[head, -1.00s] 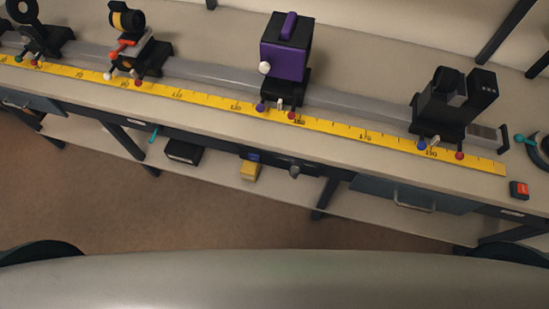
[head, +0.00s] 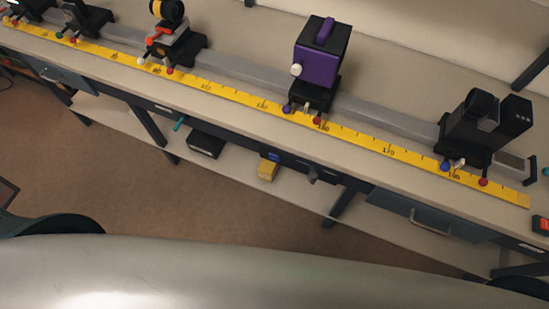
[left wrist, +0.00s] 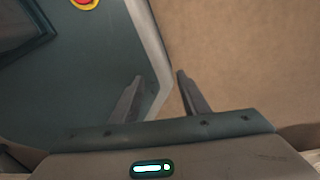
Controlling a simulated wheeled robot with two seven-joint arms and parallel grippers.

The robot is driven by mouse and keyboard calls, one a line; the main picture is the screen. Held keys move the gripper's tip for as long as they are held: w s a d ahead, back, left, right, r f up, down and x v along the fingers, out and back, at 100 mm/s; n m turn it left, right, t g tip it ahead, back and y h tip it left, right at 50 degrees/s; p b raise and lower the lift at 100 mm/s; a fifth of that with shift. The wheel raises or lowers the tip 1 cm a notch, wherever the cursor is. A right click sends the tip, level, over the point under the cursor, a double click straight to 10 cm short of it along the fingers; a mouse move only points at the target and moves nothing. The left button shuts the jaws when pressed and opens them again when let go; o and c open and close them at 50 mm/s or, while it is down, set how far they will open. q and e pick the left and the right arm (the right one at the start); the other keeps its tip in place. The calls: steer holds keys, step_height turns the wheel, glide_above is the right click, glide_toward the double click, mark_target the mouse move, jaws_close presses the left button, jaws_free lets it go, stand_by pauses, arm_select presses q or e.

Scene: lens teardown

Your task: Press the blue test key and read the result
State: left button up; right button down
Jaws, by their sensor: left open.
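No key that I can name for sure as the blue test key shows. Blue parts in the head view are a small blue knob (head: 445,167) on the right-hand black carriage and a small blue patch (head: 273,156) by a yellow object (head: 267,171) on the lower shelf. My left gripper (left wrist: 160,76) is open in the left wrist view, its two fingers apart with nothing between them, over brown floor and a dark grey surface. It is not in the head view. My right gripper is in neither view.
A long bench carries a rail with a yellow scale (head: 345,133), a purple box (head: 317,65), a black device (head: 481,125) and other holders. A red button box (head: 541,224) is at the right edge.

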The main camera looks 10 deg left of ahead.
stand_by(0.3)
arm_select(q)
jaws_close()
stand_by(1.6)
